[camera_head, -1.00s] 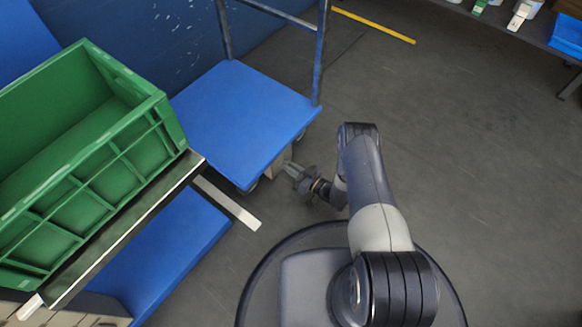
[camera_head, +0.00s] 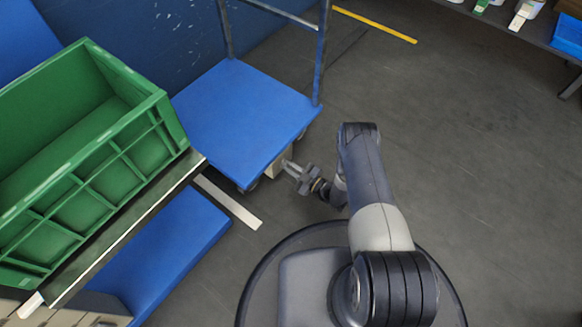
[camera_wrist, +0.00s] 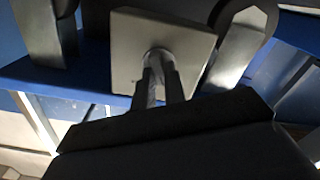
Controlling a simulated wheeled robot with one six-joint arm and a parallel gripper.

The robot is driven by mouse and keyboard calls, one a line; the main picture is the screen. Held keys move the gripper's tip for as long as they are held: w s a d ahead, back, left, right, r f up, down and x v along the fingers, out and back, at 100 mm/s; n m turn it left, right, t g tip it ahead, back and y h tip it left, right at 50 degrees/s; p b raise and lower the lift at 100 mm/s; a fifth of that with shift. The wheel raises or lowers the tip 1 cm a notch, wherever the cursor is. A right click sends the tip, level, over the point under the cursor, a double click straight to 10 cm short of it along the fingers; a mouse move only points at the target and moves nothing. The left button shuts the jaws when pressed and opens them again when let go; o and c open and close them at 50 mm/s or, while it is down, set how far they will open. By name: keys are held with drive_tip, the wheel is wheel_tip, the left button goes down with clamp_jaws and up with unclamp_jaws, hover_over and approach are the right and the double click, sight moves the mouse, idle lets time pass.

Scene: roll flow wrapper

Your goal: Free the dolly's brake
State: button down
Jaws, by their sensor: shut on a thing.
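The dolly in the head view has a flat blue deck (camera_head: 240,115) and a tall tubular handle frame (camera_head: 321,60). A small beige-grey brake housing (camera_head: 278,166) sits under the deck's near edge. My gripper (camera_head: 291,168) is low beside it, reaching in from the right. In the wrist view the housing shows as a square pale plate (camera_wrist: 190,42) under the blue deck edge. My gripper (camera_wrist: 158,70) has its two fingers close together on a small round brake knob (camera_wrist: 157,55) at the plate's face. The fingers hide most of the knob.
A green crate (camera_head: 125,152) stands on a dark-edged surface at left. A blue slab (camera_head: 165,255) and a white floor strip (camera_head: 228,202) lie near the dolly. A shelf with bottles (camera_head: 520,15) is at upper right. The floor at right is clear.

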drive_tip(key=shift+n, duration=0.3)
drive_tip(key=c, duration=1.5)
unclamp_jaws()
drive_tip(key=shift+o, duration=0.2)
drive_tip(key=p+v, duration=0.3)
drive_tip(key=v, duration=0.7)
drive_tip(key=shift+s+d, duration=0.3)
drive_tip(key=shift+w+a, duration=0.1)
drive_tip(key=b+x, duration=0.3)
drive_tip(key=x, duration=0.7)
drive_tip(key=shift+w+a, duration=0.25)
